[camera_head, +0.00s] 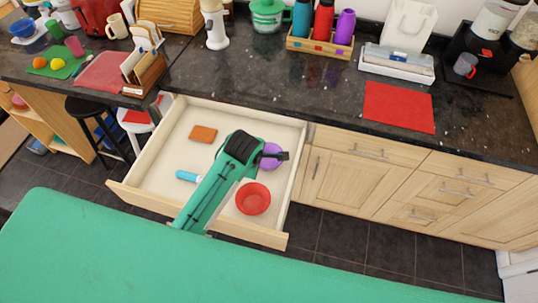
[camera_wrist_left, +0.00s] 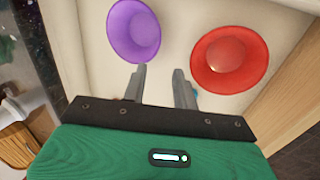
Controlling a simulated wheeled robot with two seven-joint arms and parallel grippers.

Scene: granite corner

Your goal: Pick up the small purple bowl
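The small purple bowl (camera_head: 269,162) is in the open drawer, partly hidden behind my left gripper (camera_head: 282,156) in the head view. In the left wrist view the purple bowl (camera_wrist_left: 132,30) is at the upper left, just beyond the left fingertip. My left gripper (camera_wrist_left: 159,70) is open with nothing between its fingers. Whether a finger touches the bowl's rim I cannot tell. My right gripper is not in view.
A red bowl (camera_head: 253,199) sits in the same drawer (camera_head: 170,148), near the purple one. A brown block (camera_head: 203,134) and a blue-and-white item (camera_head: 188,176) also lie there. Drawer walls surround my arm. The counter (camera_head: 300,92) is above and behind.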

